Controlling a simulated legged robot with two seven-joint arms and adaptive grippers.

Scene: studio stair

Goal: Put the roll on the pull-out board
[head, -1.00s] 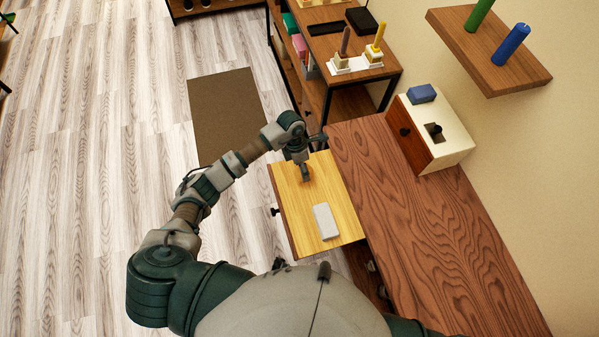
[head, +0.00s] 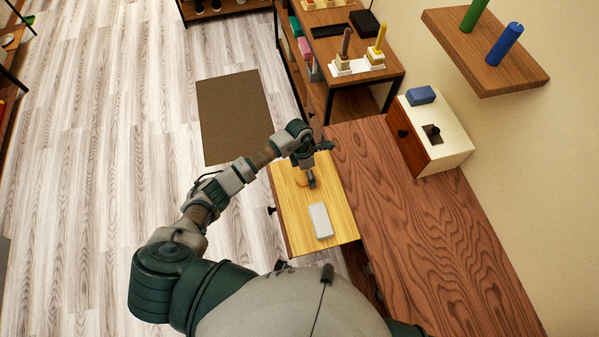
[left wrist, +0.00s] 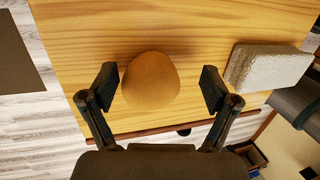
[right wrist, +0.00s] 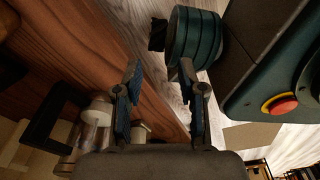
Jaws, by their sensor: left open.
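The roll (left wrist: 151,80) is round and brown and rests on the yellow wooden pull-out board (head: 292,222). In the left wrist view it sits between the two spread fingers of my left gripper (left wrist: 158,90), with a gap on each side. In the head view the roll (head: 300,182) is partly hidden by the left gripper (head: 310,181), which is low over the board. My right gripper (right wrist: 160,80) shows only in its own wrist view; its fingers are apart with nothing between them.
A pale grey block (head: 320,220) lies on the board near the roll. The dark wooden tabletop (head: 420,230) to the right is mostly bare. A white box with a brown front (head: 440,150) stands on it, with a blue block (head: 420,95) on top.

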